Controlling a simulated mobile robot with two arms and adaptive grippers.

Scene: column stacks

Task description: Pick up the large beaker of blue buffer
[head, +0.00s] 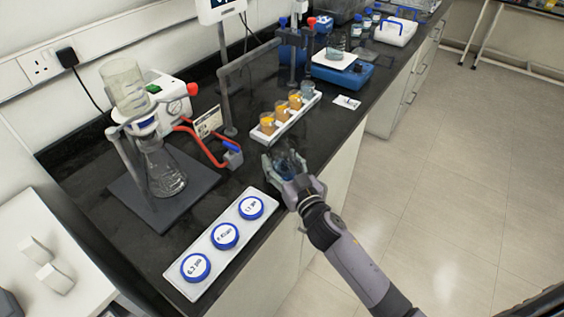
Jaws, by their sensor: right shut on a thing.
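The beaker of blue buffer (287,162) is at the front edge of the black bench, between the row of small beakers and the white tray. My right gripper (285,166) is shut around it, and the fingers hide much of its sides. I cannot tell whether its base touches the bench top. My right arm reaches in from the lower right. My left gripper is not in view.
A white tray with blue-rimmed discs (225,236) lies in front. Small beakers of orange liquid (281,107) stand in a white rack behind. A glass flask (165,172) with a filter funnel stands left. Floor right is clear.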

